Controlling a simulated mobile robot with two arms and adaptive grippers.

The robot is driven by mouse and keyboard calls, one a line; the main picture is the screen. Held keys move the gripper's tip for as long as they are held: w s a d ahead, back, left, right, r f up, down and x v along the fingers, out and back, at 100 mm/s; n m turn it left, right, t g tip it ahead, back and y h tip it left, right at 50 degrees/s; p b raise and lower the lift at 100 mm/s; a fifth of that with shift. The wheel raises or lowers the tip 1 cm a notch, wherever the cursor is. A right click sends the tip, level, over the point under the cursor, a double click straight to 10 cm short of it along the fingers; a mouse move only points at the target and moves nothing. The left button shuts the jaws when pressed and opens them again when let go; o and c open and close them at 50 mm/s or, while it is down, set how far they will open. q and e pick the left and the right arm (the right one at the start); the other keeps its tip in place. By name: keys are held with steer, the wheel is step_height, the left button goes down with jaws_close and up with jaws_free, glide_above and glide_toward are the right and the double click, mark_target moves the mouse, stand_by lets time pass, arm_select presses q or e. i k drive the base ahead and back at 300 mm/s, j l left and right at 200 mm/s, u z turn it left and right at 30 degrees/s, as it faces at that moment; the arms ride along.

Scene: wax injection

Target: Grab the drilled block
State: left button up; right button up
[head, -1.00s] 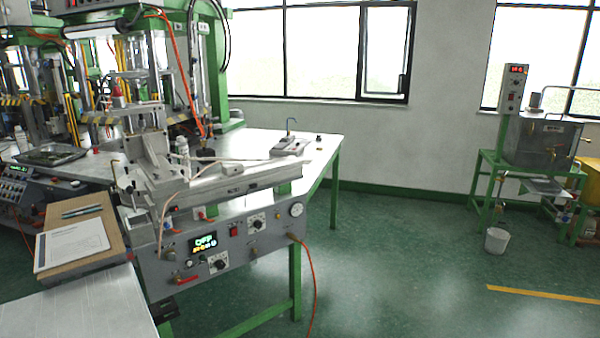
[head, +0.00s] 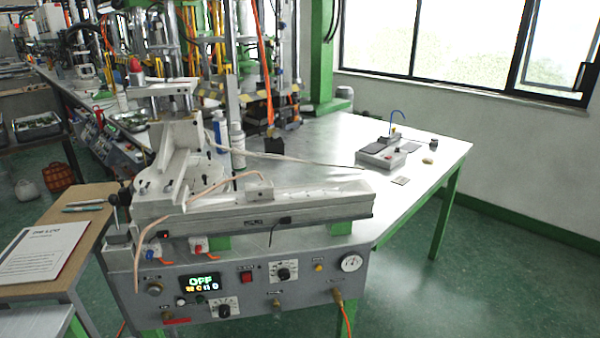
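No gripper of mine shows in the head view. I cannot tell for certain which thing is the drilled block, as no holes can be made out at this size. On the right part of the metal table (head: 330,150) stands a low grey box (head: 382,158) with a blue hooked rod rising from it. Around it lie a small dark round piece (head: 433,143), a small tan piece (head: 428,161) and a small flat grey plate (head: 400,180). A dark block (head: 274,145) stands further left, behind the injection machine's long metal rail (head: 250,210).
The injection machine's control panel (head: 240,285) faces me, its display reading OFF. A brown side table (head: 20,290) with a paper sheet (head: 42,248) and pens is at left. Green table legs (head: 445,215) stand at right. Green floor is open at lower right.

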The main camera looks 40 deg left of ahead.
mark_target(254, 190)
steer(key=i, duration=1.95)
steer(key=i+u, duration=0.15)
steer(key=u, duration=0.25)
steer(key=i+u, duration=0.15)
steer(key=u, duration=0.2)
steer(key=i+l+u, duration=0.15)
steer(key=u, duration=0.25)
steer(key=i+l+u, duration=0.1)
steer(key=u, duration=0.3)
